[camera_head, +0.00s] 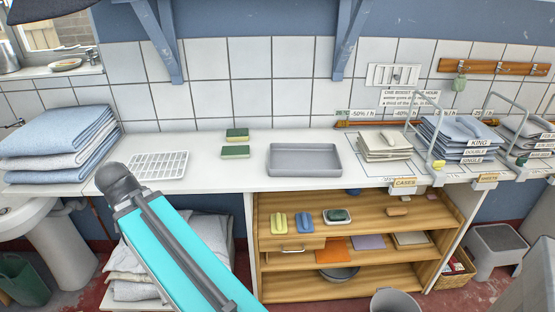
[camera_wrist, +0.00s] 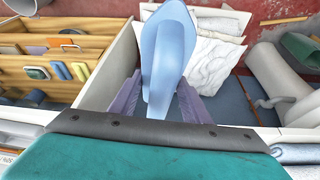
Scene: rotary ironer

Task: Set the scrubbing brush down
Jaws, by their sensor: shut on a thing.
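A light-blue object with a rounded, oblong body, which I take for the scrubbing brush (camera_wrist: 168,50), stands up between the fingers of my gripper (camera_wrist: 158,103) in the wrist view. My gripper is shut on it. In the head view the gripper and brush do not show; only my teal arm crosses the lower left. The white counter (camera_head: 220,173) carries a grey tray (camera_head: 304,159), empty, and a white slatted rack (camera_head: 158,165), also empty.
Two green-and-yellow sponges (camera_head: 236,152) lie between rack and tray. Folded blue and white linen (camera_head: 62,143) is stacked at left. Labelled linen piles (camera_head: 458,137) stand at right behind wire frames. The wooden shelves (camera_head: 340,262) below hold yellow and blue brushes. The counter's front middle is clear.

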